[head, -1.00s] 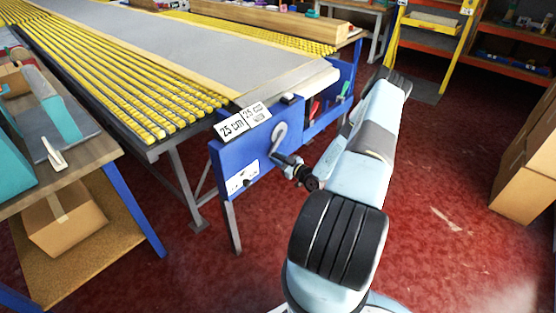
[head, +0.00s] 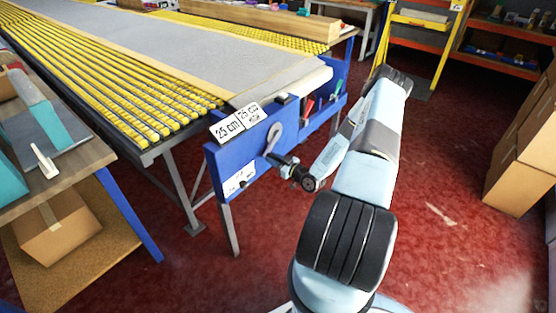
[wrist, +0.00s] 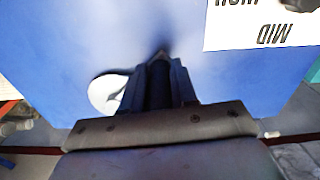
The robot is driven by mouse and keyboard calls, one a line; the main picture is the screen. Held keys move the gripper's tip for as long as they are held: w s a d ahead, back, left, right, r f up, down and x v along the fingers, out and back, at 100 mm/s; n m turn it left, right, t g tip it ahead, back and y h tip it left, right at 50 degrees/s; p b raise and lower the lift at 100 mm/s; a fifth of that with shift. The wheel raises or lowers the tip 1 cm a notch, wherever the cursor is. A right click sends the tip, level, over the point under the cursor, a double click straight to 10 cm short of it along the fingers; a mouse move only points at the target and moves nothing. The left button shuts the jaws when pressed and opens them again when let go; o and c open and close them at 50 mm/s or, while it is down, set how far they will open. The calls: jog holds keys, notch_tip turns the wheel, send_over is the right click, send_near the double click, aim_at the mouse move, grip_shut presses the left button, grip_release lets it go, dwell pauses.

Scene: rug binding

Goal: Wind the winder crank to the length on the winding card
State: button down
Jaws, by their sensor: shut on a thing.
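The winder crank (head: 273,137) is a pale grey arm on the side of a blue winder housing (head: 225,160) at the end of the long table. My gripper (head: 272,157) is shut at the crank's lower end, on its handle. The handle is mostly hidden by the fingers. In the wrist view my gripper (wrist: 160,85) has its dark fingers together against the blue panel, with a pale round part (wrist: 106,94) beside them.
A white label with a small knob (head: 239,180) sits low on the housing; the wrist view shows "MID" on it (wrist: 265,25). A side bench (head: 75,165) stands left. Cardboard boxes (head: 520,150) stand right. Red floor is open around my arm.

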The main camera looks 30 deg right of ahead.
jog(key=shift+s+a, duration=0.1)
jog(key=shift+a, duration=0.15)
jog(key=c, duration=1)
grip_release()
jog(key=shift+o, duration=0.6)
jog(key=shift+d, duration=0.15)
jog(key=shift+s, duration=0.1)
jog(key=v, duration=1.3)
jog(key=shift+s+d, duration=0.2)
jog(key=shift+s, duration=0.15)
